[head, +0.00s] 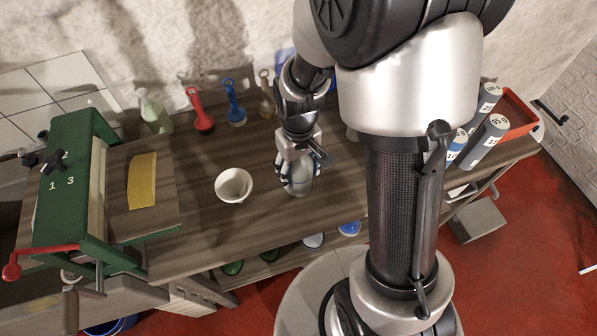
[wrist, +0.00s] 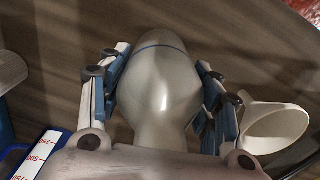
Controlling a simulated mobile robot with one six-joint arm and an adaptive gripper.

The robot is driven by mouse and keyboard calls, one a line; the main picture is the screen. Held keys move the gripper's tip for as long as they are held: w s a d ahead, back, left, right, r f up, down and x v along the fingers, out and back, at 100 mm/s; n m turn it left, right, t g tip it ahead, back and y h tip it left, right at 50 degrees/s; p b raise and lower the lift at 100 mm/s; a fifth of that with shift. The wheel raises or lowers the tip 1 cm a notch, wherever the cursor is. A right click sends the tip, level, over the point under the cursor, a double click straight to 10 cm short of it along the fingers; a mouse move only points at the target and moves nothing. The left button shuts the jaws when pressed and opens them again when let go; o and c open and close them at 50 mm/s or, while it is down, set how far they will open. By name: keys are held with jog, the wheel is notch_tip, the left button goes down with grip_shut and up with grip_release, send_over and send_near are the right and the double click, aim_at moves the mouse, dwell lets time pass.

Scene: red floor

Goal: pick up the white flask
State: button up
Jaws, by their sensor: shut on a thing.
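The white flask (wrist: 160,85) is a rounded, pale grey-white vessel with a thin blue line around it. In the wrist view it sits between the two fingers of my gripper (wrist: 155,90), one finger along each side. In the head view my gripper (head: 298,183) points down at the middle of the wooden table, shut on the flask (head: 300,180). The fingers hide part of the flask there. I cannot tell whether its base touches the table.
Red (head: 200,112) and blue (head: 234,105) flasks and a pale green bottle (head: 155,113) stand along the back. A green press (head: 75,200) is at left. Grey cylinders (head: 484,140) and a red tray (head: 518,122) are at right.

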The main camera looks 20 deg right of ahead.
jog(key=c, duration=0.5)
